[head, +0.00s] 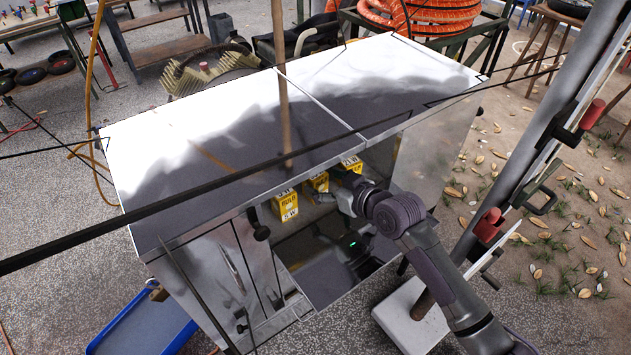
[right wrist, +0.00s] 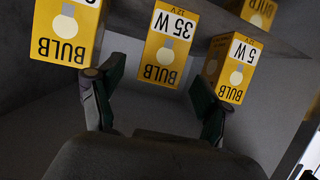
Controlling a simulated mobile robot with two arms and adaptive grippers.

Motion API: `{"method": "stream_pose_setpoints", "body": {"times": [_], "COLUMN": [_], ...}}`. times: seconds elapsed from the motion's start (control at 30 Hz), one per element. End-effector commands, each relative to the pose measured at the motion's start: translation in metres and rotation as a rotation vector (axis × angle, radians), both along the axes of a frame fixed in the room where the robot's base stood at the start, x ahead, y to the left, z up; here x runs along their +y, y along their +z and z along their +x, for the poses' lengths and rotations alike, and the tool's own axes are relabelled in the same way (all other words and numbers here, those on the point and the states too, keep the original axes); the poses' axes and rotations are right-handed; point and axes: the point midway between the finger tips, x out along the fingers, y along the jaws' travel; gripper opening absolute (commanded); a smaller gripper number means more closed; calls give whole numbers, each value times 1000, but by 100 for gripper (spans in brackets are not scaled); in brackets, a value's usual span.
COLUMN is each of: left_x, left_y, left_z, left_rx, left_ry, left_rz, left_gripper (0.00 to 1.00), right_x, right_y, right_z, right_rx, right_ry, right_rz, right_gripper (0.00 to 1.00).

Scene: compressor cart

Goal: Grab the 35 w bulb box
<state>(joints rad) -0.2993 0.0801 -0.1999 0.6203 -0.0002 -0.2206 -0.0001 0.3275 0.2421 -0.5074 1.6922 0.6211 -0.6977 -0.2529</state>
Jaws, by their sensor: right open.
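The 35 W bulb box (right wrist: 170,42) is yellow with a white label and appears upside down at the top middle of the right wrist view. In the head view, the middle yellow box (head: 318,182) inside the cabinet matches its place. My right gripper (head: 343,197) reaches into the open cabinet. Its two fingers (right wrist: 156,92) are spread and empty, with the 35 W box ahead between them, apart from the palm. Whether a finger touches a box is unclear. My left gripper is not in view.
A 5 W bulb box (right wrist: 231,68) stands beside one finger, and another bulb box (right wrist: 68,30) beside the other. One more yellow box (right wrist: 260,12) shows farther back. The cabinet's metal top (head: 300,110) overhangs the opening closely above my right arm.

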Motion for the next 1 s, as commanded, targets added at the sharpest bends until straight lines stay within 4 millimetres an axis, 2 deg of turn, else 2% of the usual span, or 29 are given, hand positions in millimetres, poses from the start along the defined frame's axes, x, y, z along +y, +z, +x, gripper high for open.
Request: {"method": "stream_pose_setpoints", "body": {"times": [0.1, 0.3, 0.57, 0.67, 0.97, 1.0], "left_x": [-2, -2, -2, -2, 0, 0], "left_y": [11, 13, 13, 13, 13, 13], "left_z": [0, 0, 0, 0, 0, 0], "left_rx": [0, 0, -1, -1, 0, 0], "left_ry": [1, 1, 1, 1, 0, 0], "left_rz": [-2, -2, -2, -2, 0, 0], "left_gripper": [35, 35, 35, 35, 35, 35], "right_x": [11, 23, 24, 24, 24, 23], "right_y": [-3, -13, -15, -15, -15, -15], "right_z": [12, 26, 28, 28, 28, 28], "right_rx": [2, 0, 0, 0, 0, -1], "right_ry": [1, 1, 1, 1, 1, 1], "right_rz": [1, 2, 0, 0, 0, 1], "right_gripper": [77, 77, 77, 64, 14, 13]}}
